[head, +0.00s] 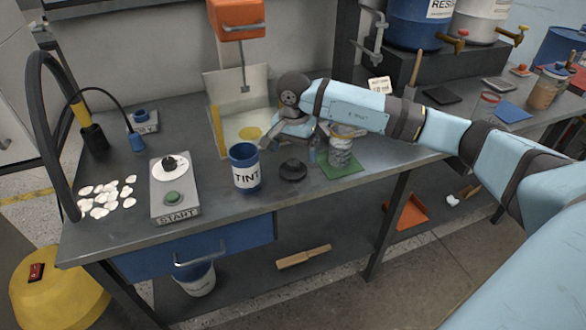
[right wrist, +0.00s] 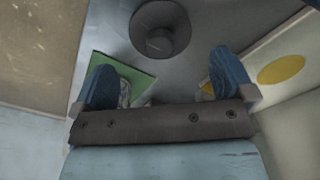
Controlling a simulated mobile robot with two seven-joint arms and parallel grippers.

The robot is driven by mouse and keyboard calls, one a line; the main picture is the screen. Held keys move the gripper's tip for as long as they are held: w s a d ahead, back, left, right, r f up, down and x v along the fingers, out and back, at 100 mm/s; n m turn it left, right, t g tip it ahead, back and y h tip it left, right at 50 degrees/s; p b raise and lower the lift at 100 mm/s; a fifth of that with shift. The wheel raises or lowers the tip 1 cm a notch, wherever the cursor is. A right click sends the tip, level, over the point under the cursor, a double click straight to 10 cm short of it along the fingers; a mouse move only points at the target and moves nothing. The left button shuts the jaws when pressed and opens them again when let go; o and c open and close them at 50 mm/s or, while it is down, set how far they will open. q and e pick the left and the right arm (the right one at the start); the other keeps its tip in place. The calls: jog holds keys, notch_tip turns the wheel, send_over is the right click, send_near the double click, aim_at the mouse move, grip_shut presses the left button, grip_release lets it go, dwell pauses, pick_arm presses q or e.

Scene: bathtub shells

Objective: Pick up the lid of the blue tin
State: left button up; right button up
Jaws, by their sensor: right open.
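The blue tin (head: 244,178), labelled TINT, stands upright with its top open near the bench's front edge. A dark round lid with a knob (head: 293,170) lies flat on the bench just right of the tin, apart from it. In the right wrist view the lid (right wrist: 160,30) shows at the top centre, beyond the fingertips. My right gripper (head: 272,138) is above the bench, behind the tin and lid. In the right wrist view its two blue fingers (right wrist: 165,76) are spread with nothing held between them. My left gripper is out of view.
A green mat (head: 330,172) with a jar (head: 340,152) lies right of the lid. A cream-coloured tray with a yellow disc (head: 250,133) is behind the tin. A START box (head: 173,190) and white shells (head: 103,198) are at left. The bench front edge is close.

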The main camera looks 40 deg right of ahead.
aim_at(293, 161)
notch_tip(293, 161, down, 5)
jog(key=shift+f, duration=0.1)
jog(key=c, duration=0.8)
